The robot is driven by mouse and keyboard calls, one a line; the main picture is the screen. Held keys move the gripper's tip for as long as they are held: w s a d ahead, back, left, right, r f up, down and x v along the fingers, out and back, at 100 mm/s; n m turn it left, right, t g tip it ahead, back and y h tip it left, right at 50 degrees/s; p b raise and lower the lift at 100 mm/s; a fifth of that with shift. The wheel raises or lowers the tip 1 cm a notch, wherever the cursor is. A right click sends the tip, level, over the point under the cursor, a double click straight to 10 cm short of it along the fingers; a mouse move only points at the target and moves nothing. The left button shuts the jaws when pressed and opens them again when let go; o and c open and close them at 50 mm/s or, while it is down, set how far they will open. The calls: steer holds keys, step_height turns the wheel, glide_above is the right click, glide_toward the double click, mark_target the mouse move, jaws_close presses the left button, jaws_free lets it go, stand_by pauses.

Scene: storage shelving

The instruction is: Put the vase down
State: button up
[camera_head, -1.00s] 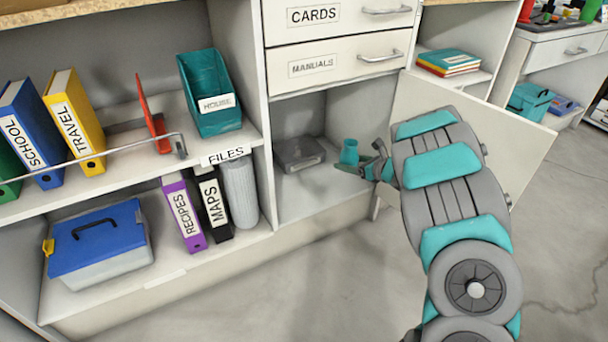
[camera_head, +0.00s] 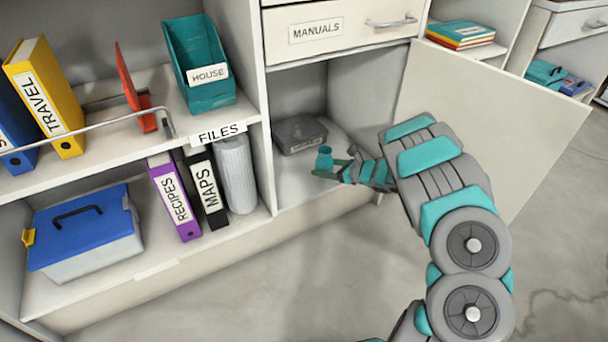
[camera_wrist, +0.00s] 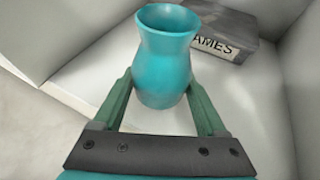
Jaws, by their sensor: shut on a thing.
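The teal vase (camera_wrist: 163,60) stands upright between the fingers of my gripper (camera_wrist: 162,97) in the wrist view. My gripper is shut on the vase's lower body. In the head view the vase (camera_head: 324,158) is small and inside the open lower cupboard, with my gripper (camera_head: 330,174) reaching in from the right. The pale cupboard floor (camera_head: 297,187) lies beneath it. I cannot tell whether the vase's base touches that floor.
A grey box labelled GAMES (camera_wrist: 222,36) sits behind the vase, toward the cupboard's back. A drawer labelled MANUALS (camera_head: 340,30) is above.

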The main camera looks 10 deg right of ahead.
glide_above(304, 181)
steer(key=shift+w+f, duration=0.1)
steer(key=shift+f, duration=1.95)
steer(key=shift+f+b, duration=0.2)
steer(key=shift+b, duration=0.35)
steer(key=o, duration=1.5)
steer(key=shift+c, duration=0.2)
steer(key=shift+r, duration=0.15)
steer(key=shift+r+p, duration=0.2)
steer(key=shift+p, duration=0.35)
steer(key=v, duration=1.2)
steer(key=shift+f, duration=0.15)
